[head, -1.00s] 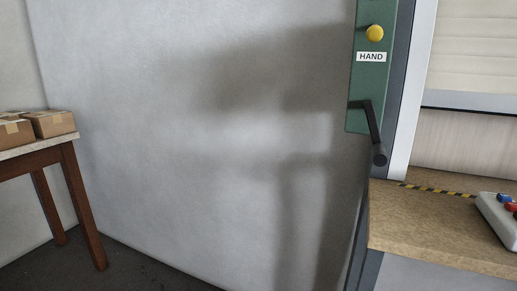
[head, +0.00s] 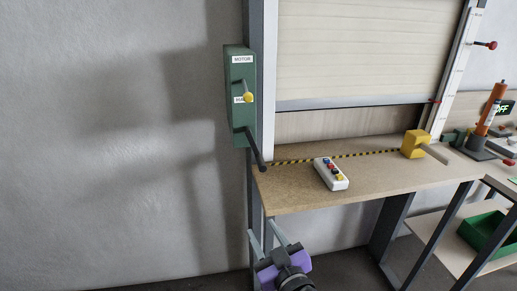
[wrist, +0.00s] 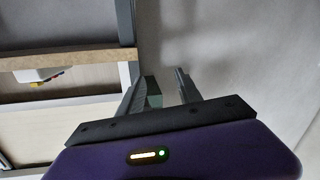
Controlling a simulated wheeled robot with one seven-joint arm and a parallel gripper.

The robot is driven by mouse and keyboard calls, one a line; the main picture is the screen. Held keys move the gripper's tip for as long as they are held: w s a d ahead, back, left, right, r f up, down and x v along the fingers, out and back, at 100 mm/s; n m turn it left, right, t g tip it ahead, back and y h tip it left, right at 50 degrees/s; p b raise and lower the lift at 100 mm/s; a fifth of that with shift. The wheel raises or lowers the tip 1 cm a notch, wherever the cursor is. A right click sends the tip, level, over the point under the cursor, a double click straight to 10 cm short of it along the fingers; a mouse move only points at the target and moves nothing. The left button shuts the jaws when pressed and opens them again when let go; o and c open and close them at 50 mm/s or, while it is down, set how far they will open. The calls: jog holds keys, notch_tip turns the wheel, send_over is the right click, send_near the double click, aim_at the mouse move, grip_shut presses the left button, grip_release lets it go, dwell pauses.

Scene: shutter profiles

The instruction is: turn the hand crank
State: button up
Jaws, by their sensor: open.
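The hand crank (head: 252,146) is a dark arm with a round black grip, on the lower part of a green box (head: 234,110) on the left side of the shutter frame. The crank hangs down and to the right, its grip near the bench's left corner. A yellow-knobbed lever (head: 248,97) partly covers the HAND label; a MOTOR label sits above. My gripper (head: 262,226) is open and empty, below the crank and apart from it, fingers pointing up. In the wrist view the open fingers (wrist: 164,75) hold nothing, and the crank cannot be made out.
The bench (head: 290,188) juts out right of my gripper, with a button pad (head: 331,174) and a yellow block (head: 414,144). The pale shutter (head: 360,50) hangs above it. A green bin (head: 484,232) is at lower right. Bare wall is left of the box.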

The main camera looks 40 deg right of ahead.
aim_at(260, 162)
jog(key=w+d+r+m+h+p, duration=0.1)
jog(key=d+r, duration=0.1)
jog(key=r, duration=0.1)
jog(key=w+d+r+h+p, duration=0.1)
jog(key=w+r, duration=0.1)
jog(key=r, duration=0.2)
jog(key=w+d+r+m+h+p, duration=0.1)
jog(key=w+d+r, duration=0.1)
jog(key=r, duration=0.2)
jog(key=shift+d+m+g, duration=0.3)
jog(key=shift+g, duration=0.1)
jog(key=shift+w+d+r+p, duration=0.15)
jog(key=shift+d+p, duration=0.1)
jog(key=shift+p, duration=0.05)
jog(key=p+x, duration=0.2)
jog(key=x, duration=0.5)
jog(key=shift+w+d, duration=0.1)
grip_shut()
